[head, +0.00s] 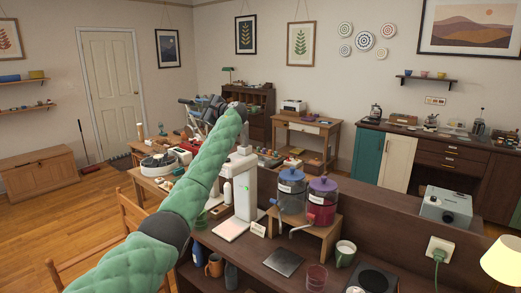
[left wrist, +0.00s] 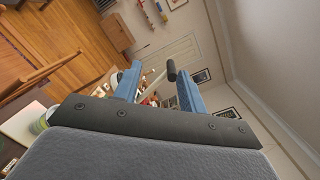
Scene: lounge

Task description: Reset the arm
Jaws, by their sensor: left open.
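My left arm in its green padded sleeve reaches up across the middle of the head view. Its gripper (head: 200,108) is at the far end, raised in front of the back work tables, small and partly hidden by the arm. In the left wrist view the two blue fingers of the gripper (left wrist: 158,88) stand well apart. A pale stick with a dark rounded end (left wrist: 171,70) shows between them; I cannot tell how far beyond the fingers it is. My right gripper is not in view.
Wooden floor (head: 40,235) is open at the left.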

